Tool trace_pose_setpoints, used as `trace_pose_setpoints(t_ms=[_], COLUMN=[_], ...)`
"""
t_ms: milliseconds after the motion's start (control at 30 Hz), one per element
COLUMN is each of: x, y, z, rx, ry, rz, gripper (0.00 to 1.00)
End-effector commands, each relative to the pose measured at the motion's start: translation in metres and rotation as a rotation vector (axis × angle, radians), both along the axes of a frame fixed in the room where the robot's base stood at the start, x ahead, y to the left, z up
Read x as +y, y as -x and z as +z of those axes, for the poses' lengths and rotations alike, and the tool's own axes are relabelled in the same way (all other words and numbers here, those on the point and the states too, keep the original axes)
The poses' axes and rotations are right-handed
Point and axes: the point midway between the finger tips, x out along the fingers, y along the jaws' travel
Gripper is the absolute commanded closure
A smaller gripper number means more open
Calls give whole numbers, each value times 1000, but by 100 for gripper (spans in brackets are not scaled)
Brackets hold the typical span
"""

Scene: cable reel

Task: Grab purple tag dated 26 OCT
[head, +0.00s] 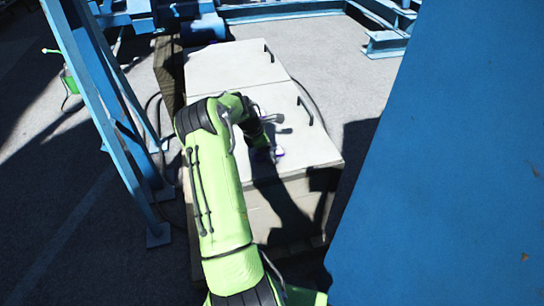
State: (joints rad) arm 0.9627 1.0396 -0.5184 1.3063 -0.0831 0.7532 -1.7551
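A small purple-and-white patch (279,152) shows on the near part of a pale box top, right beside the end of my arm. It may be the purple tag, but it is too small to read a date. My gripper (280,125) is low over the same box top, just above this patch in the picture. My green arm hides part of the gripper and of the surface around it. I cannot tell whether the fingers are open or shut, or whether they touch anything.
The pale box top (305,150) has dark handles (306,111) on its right side. A large blue panel (450,170) fills the right. Blue steel legs (105,110) stand at the left. A dark cable (158,115) runs beside the box. Grey ground is open at far left.

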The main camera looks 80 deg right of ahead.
Motion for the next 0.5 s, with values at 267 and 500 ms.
trace_pose_setpoints(t_ms=[267,500], x=[1,1], y=[0,0], z=[0,1], rx=[1,1], ry=[-3,-3], rz=[0,0], gripper=[45,82])
